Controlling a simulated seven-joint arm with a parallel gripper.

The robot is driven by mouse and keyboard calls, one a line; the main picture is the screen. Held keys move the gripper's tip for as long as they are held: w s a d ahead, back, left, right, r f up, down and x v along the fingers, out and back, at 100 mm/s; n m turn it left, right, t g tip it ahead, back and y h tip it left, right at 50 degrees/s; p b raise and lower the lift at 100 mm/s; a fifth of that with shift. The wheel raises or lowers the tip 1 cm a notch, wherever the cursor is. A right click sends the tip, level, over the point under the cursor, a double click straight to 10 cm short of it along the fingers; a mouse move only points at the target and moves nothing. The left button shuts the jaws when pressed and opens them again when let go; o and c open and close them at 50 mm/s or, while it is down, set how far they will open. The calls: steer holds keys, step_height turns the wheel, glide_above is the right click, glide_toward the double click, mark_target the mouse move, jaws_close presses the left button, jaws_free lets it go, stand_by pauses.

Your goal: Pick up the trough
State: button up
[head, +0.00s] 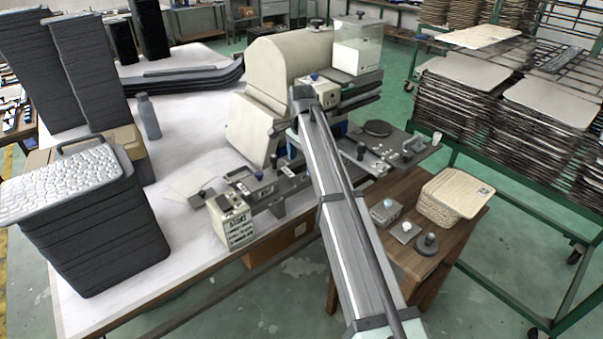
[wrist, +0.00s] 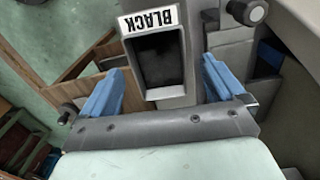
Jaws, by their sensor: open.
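My gripper (wrist: 163,70) has two blue fingers, spread wide apart with a gap between them, in the wrist view. A grey piece with a dark rectangular hollow (wrist: 160,62) and a white label reading BLACK shows between and beyond the fingers; it may be the trough, but I cannot be sure. No hold on it is visible. In the head view my gripper (head: 317,141) is at the cream machine, with blue parts showing on both sides of my arm. My arm hides what lies beneath it there.
The cream machine (head: 290,68) stands close behind my arm. A labelled cream box (head: 232,221) is left of it. Dark curved panels (head: 190,78) lie on the white table (head: 178,165). A wooden stand (head: 400,262) holds a woven box (head: 453,195). Stacked trays fill the right rack.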

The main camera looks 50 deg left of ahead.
mark_target(301, 167)
steer(key=shift+s+f, duration=0.1)
steer(key=shift+f, duration=1.4)
steer(key=shift+c, duration=0.4)
steer(key=c, duration=1.2)
